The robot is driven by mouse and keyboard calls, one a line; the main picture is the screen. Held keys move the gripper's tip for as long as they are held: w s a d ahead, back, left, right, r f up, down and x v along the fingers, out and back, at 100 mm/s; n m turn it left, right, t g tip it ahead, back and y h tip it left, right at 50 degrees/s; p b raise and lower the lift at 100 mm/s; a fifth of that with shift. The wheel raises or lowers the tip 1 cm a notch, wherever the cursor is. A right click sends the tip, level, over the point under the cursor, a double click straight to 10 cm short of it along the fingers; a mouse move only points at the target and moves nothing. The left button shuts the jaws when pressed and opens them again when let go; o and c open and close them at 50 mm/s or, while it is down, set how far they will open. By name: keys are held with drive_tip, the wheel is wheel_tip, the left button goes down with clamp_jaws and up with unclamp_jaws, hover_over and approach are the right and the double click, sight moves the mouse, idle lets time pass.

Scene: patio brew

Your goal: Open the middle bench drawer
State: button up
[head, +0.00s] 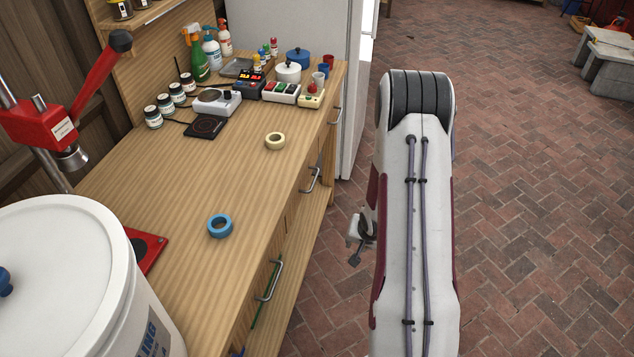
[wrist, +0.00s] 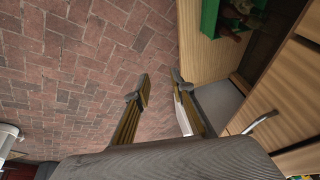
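The wooden bench (head: 190,260) has several drawers along its right side, each with a curved metal handle. The middle handle (head: 311,180) sits between a far handle (head: 336,115) and a near handle (head: 270,281). The middle drawer front (head: 294,207) looks flush with the bench. My gripper (head: 355,243) is out over the brick floor, right of the bench front and apart from the handles. In the wrist view its two fingers (wrist: 160,90) are spread with nothing between them. One bench handle (wrist: 262,121) shows right of the fingers; I cannot tell which one.
On the bench top are a blue tape roll (head: 220,225), a cream tape roll (head: 275,141), and a white bucket (head: 75,285) at the near left. A green crate (wrist: 210,17) stands low in the bench. A white fridge (head: 350,80) is beyond.

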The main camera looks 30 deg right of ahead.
drive_tip(key=w+f+m+t, duration=0.4)
drive_tip(key=w+f+t, duration=0.15)
drive_tip(key=w, duration=0.25)
drive_tip(key=w+r+m+t, duration=0.1)
drive_tip(key=w+r+t, duration=0.2)
drive_tip(key=r, duration=0.3)
drive_tip(key=w+r+m+t+y, duration=0.1)
drive_tip(key=w+r+m+t, duration=0.1)
drive_tip(key=r, duration=0.4)
drive_tip(key=shift+w+a+r+t, duration=0.3)
drive_tip(key=shift+w+r+t, duration=0.1)
drive_tip(key=shift+w+t, duration=0.4)
drive_tip(key=shift+w, duration=0.15)
drive_tip(key=w+f, duration=0.1)
drive_tip(key=w, duration=0.6)
drive_tip(key=shift+w+f, duration=0.15)
drive_tip(key=shift+w, duration=0.05)
clamp_jaws()
